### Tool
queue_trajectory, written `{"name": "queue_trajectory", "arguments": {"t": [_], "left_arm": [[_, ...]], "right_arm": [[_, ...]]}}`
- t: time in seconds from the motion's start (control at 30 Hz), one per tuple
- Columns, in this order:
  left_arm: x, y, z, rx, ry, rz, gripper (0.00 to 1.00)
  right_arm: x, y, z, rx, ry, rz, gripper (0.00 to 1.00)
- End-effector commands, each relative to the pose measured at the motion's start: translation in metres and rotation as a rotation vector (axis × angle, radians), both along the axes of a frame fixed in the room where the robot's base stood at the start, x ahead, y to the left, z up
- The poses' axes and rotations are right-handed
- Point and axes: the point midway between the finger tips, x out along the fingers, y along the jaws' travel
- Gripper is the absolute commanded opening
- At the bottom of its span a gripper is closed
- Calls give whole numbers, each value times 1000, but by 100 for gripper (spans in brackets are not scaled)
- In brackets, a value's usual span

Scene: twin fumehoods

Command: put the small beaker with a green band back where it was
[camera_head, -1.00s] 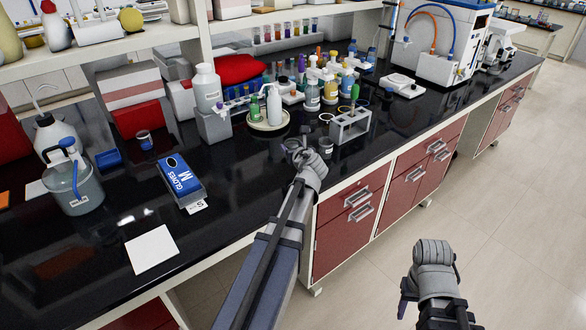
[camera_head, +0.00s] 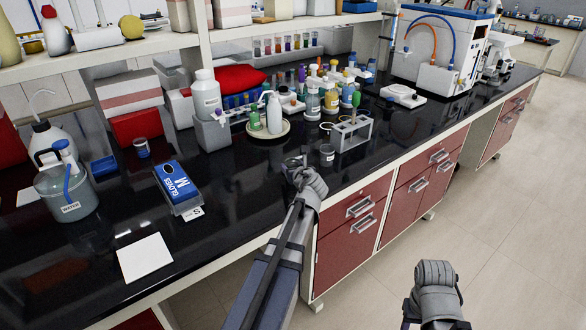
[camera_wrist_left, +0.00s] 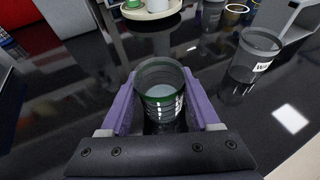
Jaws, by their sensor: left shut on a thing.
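In the left wrist view the small beaker with a green band (camera_wrist_left: 160,88) stands between the two purple fingers of my left gripper (camera_wrist_left: 164,104). The gripper is shut on it. The beaker is clear grey glass, seen from above, with its opening up. In the head view my left gripper (camera_head: 294,162) is over the front part of the black bench, and the held beaker is hard to make out there. I cannot tell whether its base touches the bench. My right gripper (camera_head: 410,312) is low at the right, in front of the bench; its fingers are mostly hidden.
Another labelled beaker (camera_head: 327,154) stands just right of my left gripper; it also shows in the left wrist view (camera_wrist_left: 256,55). A grey rack (camera_head: 352,132) and a round tray with bottles (camera_head: 284,132) stand behind.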

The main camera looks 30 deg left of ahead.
Motion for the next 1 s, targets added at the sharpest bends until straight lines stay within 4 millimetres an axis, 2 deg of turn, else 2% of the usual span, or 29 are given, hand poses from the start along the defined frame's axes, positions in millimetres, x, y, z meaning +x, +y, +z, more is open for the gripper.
{"name": "queue_trajectory", "arguments": {"t": [0.07, 0.1, 0.33, 0.37, 0.7, 1.0], "left_arm": [[0, 0, -4, 0, 0, 0, 0], [0, 0, -4, 0, 0, 0, 64], [0, 0, -3, 0, 0, 0, 90], [0, 0, -3, 0, 0, 0, 93], [0, 0, 4, 0, 0, 0, 93], [-43, -40, 24, 1, 1, -3, 93]], "right_arm": [[0, 0, -4, 0, 0, 0, 50], [0, 0, -4, 0, 0, 0, 50], [0, 0, -3, 0, 0, 0, 50], [0, 0, -3, 0, 0, 0, 50], [0, 0, 4, 0, 0, 0, 50], [0, 0, 24, 0, 0, 0, 50]]}}
